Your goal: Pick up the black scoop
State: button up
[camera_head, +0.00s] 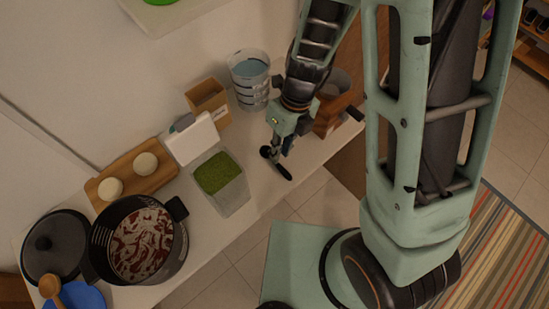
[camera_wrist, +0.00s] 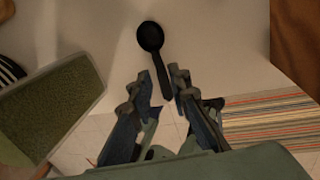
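The black scoop (camera_head: 284,172) lies on the white counter near its front edge. In the wrist view the scoop (camera_wrist: 151,38) has its round bowl at the top and its handle pointing down toward my gripper (camera_wrist: 161,80). The two fingers are apart, one on each side of the handle's end, with gaps showing. In the head view my gripper (camera_head: 277,152) points down over the scoop and hides part of it. I cannot tell the exact height of the fingertips above the counter.
A clear container of green spice (camera_head: 233,195) stands left of the scoop; it also shows in the wrist view (camera_wrist: 50,105). Behind are a measuring jug (camera_head: 250,85), a cardboard box (camera_head: 208,101) and a brown wooden box (camera_head: 327,123). A pot (camera_head: 178,208) stands at the left.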

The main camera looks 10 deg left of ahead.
jog(key=f, duration=0.3)
jog(key=shift+s+a+f, duration=0.2)
jog(key=shift+a+f, duration=0.1)
jog(key=shift+f, duration=0.05)
grip_shut()
jog(key=shift+r, duration=0.2)
